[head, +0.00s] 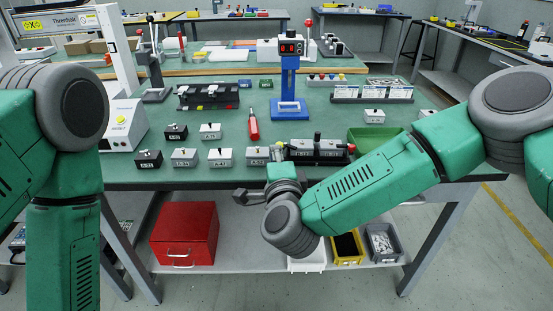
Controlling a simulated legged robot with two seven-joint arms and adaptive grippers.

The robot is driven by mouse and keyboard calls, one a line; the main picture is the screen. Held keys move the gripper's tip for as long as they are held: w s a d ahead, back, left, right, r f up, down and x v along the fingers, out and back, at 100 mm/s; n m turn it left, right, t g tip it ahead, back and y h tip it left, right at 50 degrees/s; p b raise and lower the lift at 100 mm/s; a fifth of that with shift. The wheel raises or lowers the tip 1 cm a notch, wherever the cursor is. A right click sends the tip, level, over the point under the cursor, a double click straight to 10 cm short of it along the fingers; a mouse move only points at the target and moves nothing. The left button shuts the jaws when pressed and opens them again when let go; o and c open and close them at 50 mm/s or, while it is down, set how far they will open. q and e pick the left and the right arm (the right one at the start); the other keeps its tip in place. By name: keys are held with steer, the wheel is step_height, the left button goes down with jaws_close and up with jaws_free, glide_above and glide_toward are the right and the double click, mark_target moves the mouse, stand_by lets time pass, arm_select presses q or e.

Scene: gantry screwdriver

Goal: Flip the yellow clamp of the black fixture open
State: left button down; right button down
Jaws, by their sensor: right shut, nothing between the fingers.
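The black fixture (318,158) lies near the front edge of the green table, with grey blocks set in it. A small yellow part, which looks like the clamp (279,147), shows at its left end, and a red knob shows at its right end. My right gripper (281,157) is at the fixture's left end, close to the yellow part. It is shut and empty. I cannot tell whether it touches the yellow part, or how far the clamp is tilted. My right wrist hides some of the table edge. My left gripper is out of view.
Several small grey and black boxes (185,157) stand left of the fixture. A red screwdriver (253,126) and a blue stand (289,85) are behind it. A green tray (372,138) is to the right, near my right forearm. A red toolbox (184,234) sits on the lower shelf.

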steer(key=s+d, duration=0.1)
steer(key=s, duration=1)
steer(key=shift+s+d, duration=0.35)
